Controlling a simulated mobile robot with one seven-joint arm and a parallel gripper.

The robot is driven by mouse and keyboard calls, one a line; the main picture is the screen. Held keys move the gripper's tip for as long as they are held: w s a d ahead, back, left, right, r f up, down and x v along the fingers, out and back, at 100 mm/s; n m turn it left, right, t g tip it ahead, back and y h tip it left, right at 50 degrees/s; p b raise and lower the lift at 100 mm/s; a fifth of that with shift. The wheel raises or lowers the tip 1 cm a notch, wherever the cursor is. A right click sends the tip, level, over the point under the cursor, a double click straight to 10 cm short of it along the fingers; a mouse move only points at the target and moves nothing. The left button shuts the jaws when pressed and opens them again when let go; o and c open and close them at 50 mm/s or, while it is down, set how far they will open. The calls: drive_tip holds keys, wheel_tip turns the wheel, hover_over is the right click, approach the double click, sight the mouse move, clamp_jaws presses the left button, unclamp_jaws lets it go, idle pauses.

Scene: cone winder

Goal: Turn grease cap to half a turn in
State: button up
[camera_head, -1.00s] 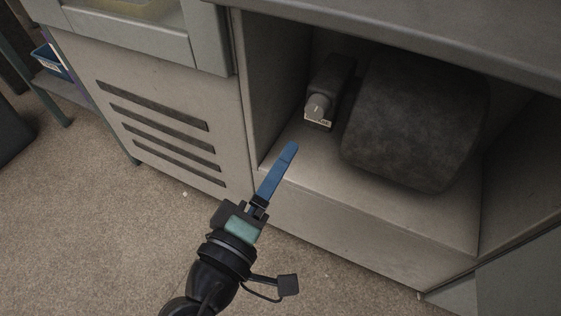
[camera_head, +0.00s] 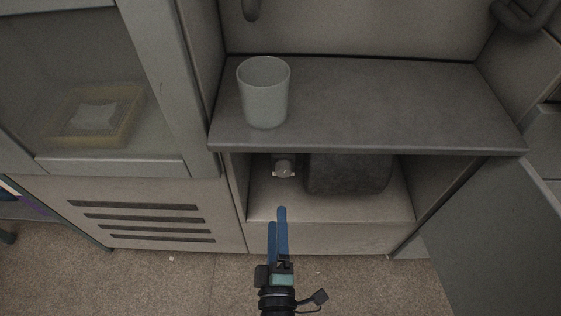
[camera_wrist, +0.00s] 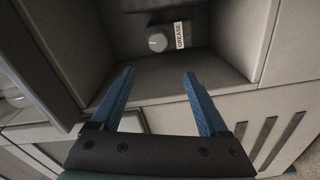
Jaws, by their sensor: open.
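The grease cap (camera_head: 284,172) is a small round grey knob on the front of a dark block inside the open lower compartment. In the wrist view the grease cap (camera_wrist: 158,42) shows at the top centre, beside a white label (camera_wrist: 180,36) reading GREASE. My gripper (camera_head: 279,210) has two blue fingers and is at the compartment's front edge, short of the cap. In the wrist view my gripper (camera_wrist: 158,74) is open and empty, its fingers on either side of the line to the cap. The cap's turn position is too small to read.
A large dark rounded drum (camera_head: 347,176) sits right of the cap in the compartment. A shelf (camera_head: 400,95) overhangs it, with a pale cup (camera_head: 264,93) on top. A grey door (camera_head: 490,235) stands open at right. A slotted panel (camera_head: 140,220) is at left.

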sight(282, 173)
drive_tip(key=w+b, duration=0.1)
drive_tip(key=w, duration=0.3)
drive_tip(key=w+b, duration=0.2)
drive_tip(key=w, duration=0.2)
drive_tip(key=w+d+b, duration=0.1)
drive_tip(key=w+b, duration=0.1)
drive_tip(key=w, duration=0.1)
drive_tip(key=shift+w+f, duration=0.1)
drive_tip(key=shift+w, duration=0.3)
drive_tip(key=shift+w+b, duration=0.35)
drive_tip(key=shift+w, duration=0.15)
clamp_jaws()
drive_tip(key=shift+m, duration=0.4)
